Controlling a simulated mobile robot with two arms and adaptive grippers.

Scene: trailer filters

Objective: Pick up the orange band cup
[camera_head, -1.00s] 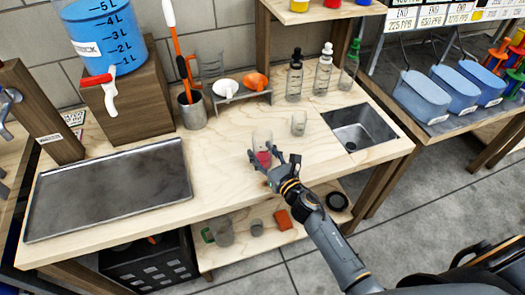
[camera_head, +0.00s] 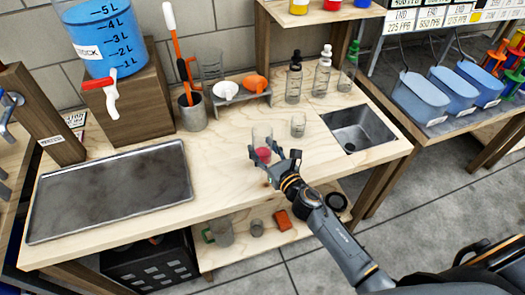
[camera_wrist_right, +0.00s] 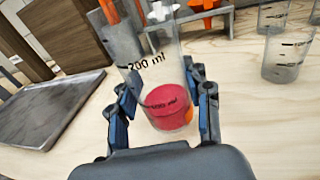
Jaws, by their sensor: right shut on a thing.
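A clear cup (camera_head: 261,136) with red contents low inside stands out near the front middle of the wooden bench. In the right wrist view the cup (camera_wrist_right: 155,75) shows black volume marks, and a bit of orange shows at its lower right side. My right gripper (camera_head: 272,160) is shut on this cup, with one finger on each side in the right wrist view (camera_wrist_right: 162,108). Whether the cup's base touches the bench is hard to tell. My left gripper is not in view.
Another clear cup (camera_head: 298,125) stands to the right, before the sink (camera_head: 357,128). Dropper bottles (camera_head: 293,85) stand behind. A metal tray (camera_head: 110,190) and blue-liquid dispenser (camera_head: 98,35) are at left. A stand (camera_head: 241,98) holds funnels. Bare bench lies left of the cup.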

